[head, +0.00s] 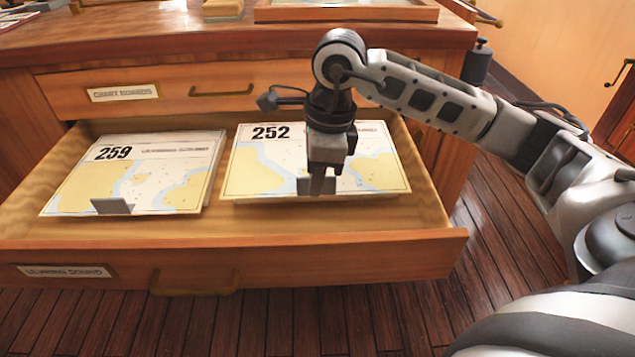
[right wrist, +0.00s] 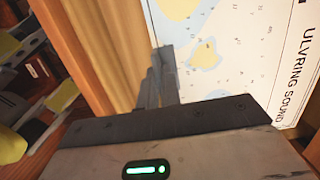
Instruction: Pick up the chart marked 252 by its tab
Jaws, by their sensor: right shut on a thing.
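The chart marked 252 (head: 262,170) lies on the right side of the open drawer, with its number at the top left. Its grey tab (head: 304,185) stands at the chart's front edge, partly hidden by my right gripper (head: 318,188). My right gripper points down over the chart and is shut on the tab. In the right wrist view the fingers (right wrist: 160,82) meet at the edge of the chart (right wrist: 240,50), whose title reads Ulvring Sound. My left gripper is not in view.
The chart marked 259 (head: 140,175), with its own grey tab (head: 111,206), lies on the left in the drawer (head: 330,246). A closed drawer labelled Chart Boards (head: 165,88) is above. The plank floor in front is clear.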

